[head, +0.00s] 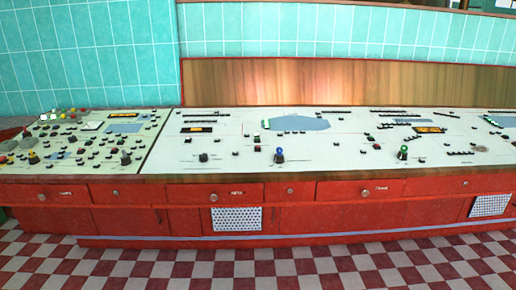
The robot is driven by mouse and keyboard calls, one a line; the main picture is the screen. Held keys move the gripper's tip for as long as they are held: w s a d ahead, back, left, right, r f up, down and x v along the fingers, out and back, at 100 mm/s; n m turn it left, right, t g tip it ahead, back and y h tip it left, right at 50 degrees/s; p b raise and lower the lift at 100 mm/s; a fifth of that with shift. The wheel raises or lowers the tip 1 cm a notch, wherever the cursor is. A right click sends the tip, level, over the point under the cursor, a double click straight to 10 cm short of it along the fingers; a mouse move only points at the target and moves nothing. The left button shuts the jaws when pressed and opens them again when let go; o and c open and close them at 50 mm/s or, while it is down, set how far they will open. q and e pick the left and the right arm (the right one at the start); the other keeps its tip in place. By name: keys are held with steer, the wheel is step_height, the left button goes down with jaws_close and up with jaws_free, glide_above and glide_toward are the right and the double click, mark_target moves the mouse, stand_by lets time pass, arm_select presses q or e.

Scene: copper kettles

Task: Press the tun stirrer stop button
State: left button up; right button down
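A long control console (340,165) with a red base runs across the head view. Its pale left panel (155,125) carries many small dark, red, yellow and green controls. A cluster of small coloured buttons (62,116) sits at that panel's far left. The white panel to the right has a blue-topped knob (279,155), a green-topped knob (403,152) and many small black controls. Labels are too small to read, so I cannot tell which control is the tun stirrer stop button. Neither of my grippers is in view.
Red drawers and cupboard doors (355,218) form the console's front, with pale perforated grilles (237,219). A wooden backboard (340,85) stands behind it, below turquoise tiled walls (90,50). The visible red-and-white checkered floor (290,268) in front is clear.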

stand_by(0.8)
arm_select(q)
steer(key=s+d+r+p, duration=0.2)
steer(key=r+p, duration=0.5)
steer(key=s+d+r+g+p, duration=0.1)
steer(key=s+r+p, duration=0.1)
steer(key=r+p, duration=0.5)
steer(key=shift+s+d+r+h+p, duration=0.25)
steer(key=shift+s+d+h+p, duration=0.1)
steer(key=shift+p, duration=0.1)
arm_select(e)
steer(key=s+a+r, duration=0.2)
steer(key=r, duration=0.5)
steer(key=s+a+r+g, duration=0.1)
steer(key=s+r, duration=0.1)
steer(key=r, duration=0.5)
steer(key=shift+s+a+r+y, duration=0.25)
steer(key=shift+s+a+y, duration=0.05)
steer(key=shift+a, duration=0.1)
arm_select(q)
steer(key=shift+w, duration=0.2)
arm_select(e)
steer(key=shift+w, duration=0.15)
